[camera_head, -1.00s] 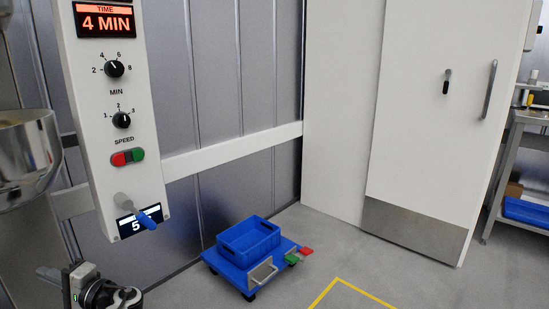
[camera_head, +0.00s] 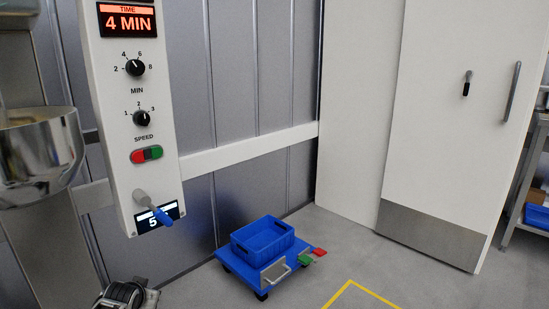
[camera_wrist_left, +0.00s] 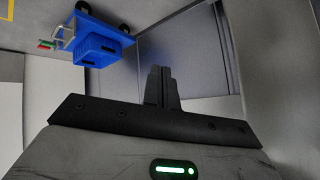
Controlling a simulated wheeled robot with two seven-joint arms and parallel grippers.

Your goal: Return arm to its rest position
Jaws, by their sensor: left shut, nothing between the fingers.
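My left gripper (camera_wrist_left: 158,86) shows in the left wrist view with its two black fingers together and nothing between them. A green light strip glows on its body. In the head view only a dark part of my left arm (camera_head: 126,294) shows at the bottom left edge, and the fingers there are out of frame. My right gripper is in neither view.
A white control panel (camera_head: 133,105) with "4 MIN", knobs, red and green buttons and a blue-tipped lever (camera_head: 155,209) stands left, beside a steel bowl (camera_head: 40,155). A blue crate (camera_head: 262,238) sits on a wheeled blue cart (camera_head: 238,268). A white door (camera_head: 440,120) stands right. Floor is clear within yellow tape.

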